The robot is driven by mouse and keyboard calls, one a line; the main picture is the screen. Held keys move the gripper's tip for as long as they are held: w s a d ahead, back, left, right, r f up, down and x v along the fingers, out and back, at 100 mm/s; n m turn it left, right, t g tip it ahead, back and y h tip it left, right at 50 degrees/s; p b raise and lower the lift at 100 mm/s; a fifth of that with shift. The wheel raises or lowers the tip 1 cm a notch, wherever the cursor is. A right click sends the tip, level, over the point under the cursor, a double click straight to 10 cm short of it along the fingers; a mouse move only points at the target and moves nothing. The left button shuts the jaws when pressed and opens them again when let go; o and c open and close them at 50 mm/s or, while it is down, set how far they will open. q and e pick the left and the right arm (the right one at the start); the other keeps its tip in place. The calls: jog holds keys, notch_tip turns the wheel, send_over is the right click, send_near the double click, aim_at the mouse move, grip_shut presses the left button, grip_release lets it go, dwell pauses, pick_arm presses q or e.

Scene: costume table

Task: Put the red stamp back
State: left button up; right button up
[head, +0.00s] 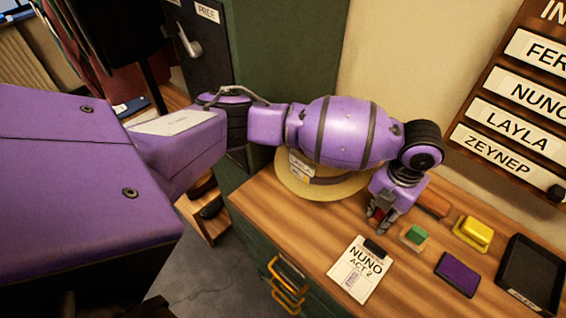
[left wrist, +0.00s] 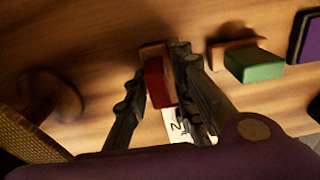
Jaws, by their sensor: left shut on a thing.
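My left gripper (head: 380,222) points down over the wooden table, just left of the green stamp. It is shut on the red stamp (left wrist: 157,84), which shows between the fingers in the left wrist view. In the head view only a small bit of red shows between the fingers. I cannot tell whether the red stamp touches the table. The green stamp (head: 415,235) stands on the table and also shows in the left wrist view (left wrist: 255,66). A yellow stamp (head: 474,232) stands further right. My right gripper is not in view.
A white card (head: 351,277) marked NUNO ACT 2 lies in front of my gripper, with a dark clip on its top edge. A purple pad (head: 457,274) and a black tray (head: 543,263) are at the right. A straw hat (head: 332,193) lies under my left arm.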

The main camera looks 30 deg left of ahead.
pick_arm(q)
jog(key=shift+f, duration=0.1)
jog(key=o, duration=0.9)
jog(key=shift+r, duration=4.05)
